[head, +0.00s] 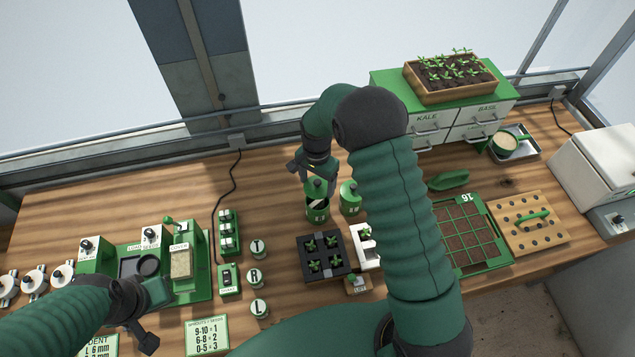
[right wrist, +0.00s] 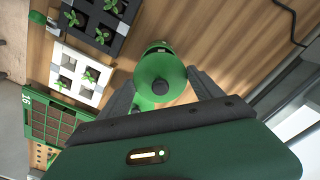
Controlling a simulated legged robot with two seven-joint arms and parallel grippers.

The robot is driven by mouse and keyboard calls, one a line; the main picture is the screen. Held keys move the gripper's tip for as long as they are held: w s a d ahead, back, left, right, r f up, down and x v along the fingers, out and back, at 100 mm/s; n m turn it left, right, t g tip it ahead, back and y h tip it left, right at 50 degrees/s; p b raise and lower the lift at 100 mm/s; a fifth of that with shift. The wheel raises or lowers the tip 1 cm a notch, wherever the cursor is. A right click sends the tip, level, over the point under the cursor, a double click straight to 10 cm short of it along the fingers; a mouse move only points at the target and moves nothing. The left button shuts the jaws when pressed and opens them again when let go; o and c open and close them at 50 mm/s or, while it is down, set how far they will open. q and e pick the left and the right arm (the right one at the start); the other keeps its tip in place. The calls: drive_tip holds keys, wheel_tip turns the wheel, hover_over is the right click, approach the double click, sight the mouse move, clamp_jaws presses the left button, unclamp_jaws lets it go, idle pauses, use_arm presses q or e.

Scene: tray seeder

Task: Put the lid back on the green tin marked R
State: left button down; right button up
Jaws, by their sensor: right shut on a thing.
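My right gripper (head: 316,180) is shut on a green lid (head: 316,188). The lid is held just above an open green tin (head: 318,213), looking slightly apart and tilted. In the right wrist view the lid (right wrist: 160,70) with its dark knob lies between the fingers (right wrist: 162,88), over the tin, which is mostly hidden. A second green tin (head: 350,204) with a lid on stands just to the right. The letters on both tins are too small to read surely. My left gripper (head: 148,318) is low at the left; its fingers are not clear.
A black seedling tray (head: 323,275) and a white one (head: 366,258) stand in front of the tins. Small round pots marked T and R (head: 254,276) stand left of these. A drawer cabinet (head: 460,125) is at the back right. Bare wood lies left of the tins.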

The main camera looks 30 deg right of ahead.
drive_tip(key=shift+s+a+f, duration=0.1)
drive_tip(key=shift+a+f, duration=0.05)
drive_tip(key=shift+f, duration=0.35)
wheel_tip(320, 180, down, 5)
drive_tip(key=b, duration=0.3)
drive_tip(key=shift+r+b, duration=0.15)
drive_tip(key=shift+b, duration=0.25)
drive_tip(key=shift+d+f, duration=0.3)
drive_tip(key=shift+d, duration=0.05)
drive_tip(key=shift+a+r, duration=0.15)
drive_tip(key=shift+a, duration=0.2)
drive_tip(key=shift+d, duration=0.35)
drive_tip(key=shift+a+r, duration=0.1)
drive_tip(key=shift+a, duration=0.25)
drive_tip(key=shift+d+f, duration=0.1)
drive_tip(key=shift+f, duration=0.1)
drive_tip(key=o, duration=1.4)
